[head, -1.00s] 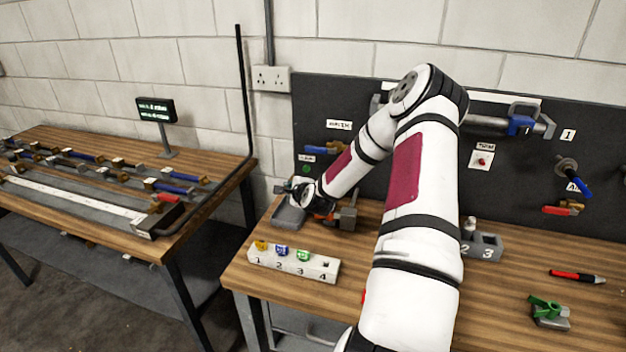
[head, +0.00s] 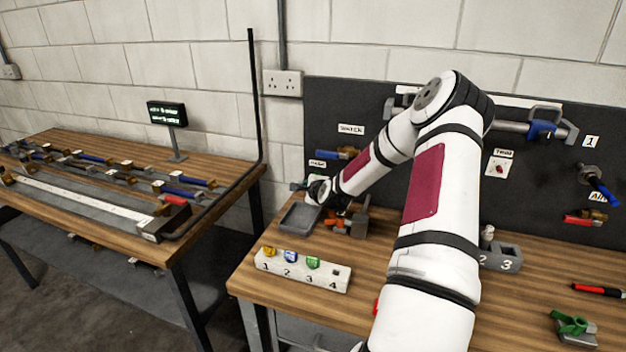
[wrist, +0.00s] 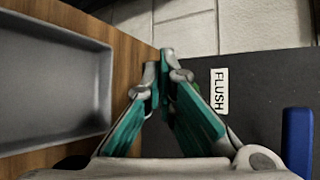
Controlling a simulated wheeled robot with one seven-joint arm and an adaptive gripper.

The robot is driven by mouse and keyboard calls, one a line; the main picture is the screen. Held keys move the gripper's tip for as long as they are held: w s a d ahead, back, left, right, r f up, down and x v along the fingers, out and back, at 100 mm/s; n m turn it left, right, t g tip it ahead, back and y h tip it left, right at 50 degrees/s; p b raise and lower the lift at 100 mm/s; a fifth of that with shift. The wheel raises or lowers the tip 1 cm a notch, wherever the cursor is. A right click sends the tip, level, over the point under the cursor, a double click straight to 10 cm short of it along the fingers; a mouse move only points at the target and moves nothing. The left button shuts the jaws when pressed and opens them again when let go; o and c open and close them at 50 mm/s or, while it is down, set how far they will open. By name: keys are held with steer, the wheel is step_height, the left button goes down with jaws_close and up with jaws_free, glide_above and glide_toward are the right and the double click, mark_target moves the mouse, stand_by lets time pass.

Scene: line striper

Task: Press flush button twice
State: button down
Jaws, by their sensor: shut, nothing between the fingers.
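The small white FLUSH label (head: 318,164) is on the dark board at the back of the bench. It also shows in the wrist view (wrist: 219,92), right of my fingers. The flush button is not clearly visible now; my gripper and wrist cover the area just below the label. My gripper (head: 298,186) is at the board's left end, above the grey tray. In the wrist view my gripper's teal-padded fingers (wrist: 160,66) are shut and empty, close to the board's surface. I cannot tell whether they touch the button.
A grey tray (head: 285,222) lies below my gripper on the bench. A blue-handled valve (head: 338,153) is close by on the board, its handle also in the wrist view (wrist: 297,140). A numbered white block (head: 300,272) stands nearer the front. A display (head: 167,113) stands on the left bench.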

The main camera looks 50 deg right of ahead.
steer(key=shift+w+d+b, duration=0.15)
steer(key=shift+w+d, duration=0.15)
steer(key=shift+d, duration=0.4)
steer(key=shift+w+d+b, duration=0.2)
steer(key=shift+w+d, duration=0.05)
steer(key=shift+d, duration=0.4)
steer(key=shift+w+d+b, duration=0.15)
steer(key=shift+w+d, duration=0.15)
steer(key=shift+d, duration=0.4)
steer(key=shift+d, duration=0.1)
steer(key=shift+w+d, duration=0.15)
steer(key=shift+d, duration=0.1)
steer(key=shift+w+d, duration=0.15)
steer(key=shift+d, duration=0.3)
stand_by(0.6)
stand_by(0.3)
steer(key=shift+s+a+p, duration=0.35)
steer(key=shift+a+p, duration=0.25)
steer(key=shift+a, duration=0.2)
steer(key=shift+s+a+p, duration=0.3)
steer(key=shift+a+p, duration=0.2)
steer(key=shift+a, duration=0.3)
steer(key=shift+s+a+p, duration=0.35)
steer(key=shift+a+p, duration=0.1)
steer(key=shift+a, duration=0.3)
steer(key=shift+s+a+p, duration=0.3)
steer(key=shift+a+p, duration=0.2)
steer(key=shift+a, duration=0.3)
